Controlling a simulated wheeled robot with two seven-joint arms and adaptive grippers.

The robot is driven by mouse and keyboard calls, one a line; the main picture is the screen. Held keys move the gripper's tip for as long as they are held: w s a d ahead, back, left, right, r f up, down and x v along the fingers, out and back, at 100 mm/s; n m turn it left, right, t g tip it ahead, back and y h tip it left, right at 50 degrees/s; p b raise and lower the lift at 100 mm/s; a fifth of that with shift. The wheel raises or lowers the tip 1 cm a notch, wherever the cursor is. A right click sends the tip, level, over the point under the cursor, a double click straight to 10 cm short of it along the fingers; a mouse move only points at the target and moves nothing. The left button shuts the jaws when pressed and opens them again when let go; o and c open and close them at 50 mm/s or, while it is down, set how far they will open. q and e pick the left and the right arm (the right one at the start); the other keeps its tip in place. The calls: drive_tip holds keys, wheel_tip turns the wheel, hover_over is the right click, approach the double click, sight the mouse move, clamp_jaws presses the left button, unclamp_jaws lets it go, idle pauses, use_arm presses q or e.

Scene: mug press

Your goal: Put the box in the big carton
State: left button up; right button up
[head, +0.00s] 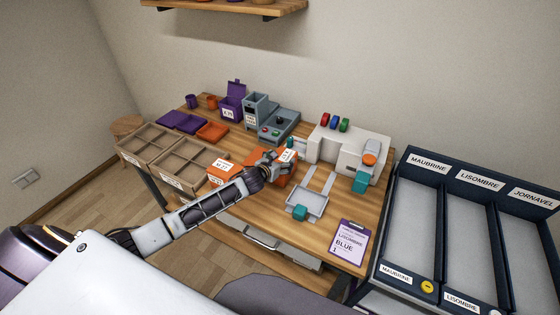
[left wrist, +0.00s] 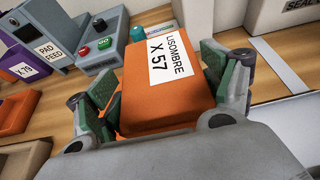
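An orange box (left wrist: 146,104) with a white label "LISOMBRE X 57" fills the middle of the left wrist view. In the head view this box (head: 287,181) is on the wooden table, partly hidden by my left gripper (head: 277,158). The green finger pads of my left gripper (left wrist: 162,88) stand on both sides of the box, very close to it. I cannot tell whether they press on it. Two brown open cartons with dividers, one (head: 146,161) farther left and one (head: 180,180) nearer, are at the table's left end. My right gripper is not in view.
A smaller orange box (head: 221,172) with a white label sits left of my gripper. A grey pad-feed machine (head: 258,106), a white machine (head: 345,150), a grey tray (head: 306,200) and a clipboard (head: 350,243) are around. A dark labelled rack (head: 480,172) stands at right.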

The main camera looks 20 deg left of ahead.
use_arm(q)
drive_tip(key=shift+o, duration=1)
drive_tip(key=shift+r, duration=0.15)
drive_tip(key=shift+v, duration=1)
drive_tip(key=v, duration=1)
drive_tip(key=shift+o, duration=0.2)
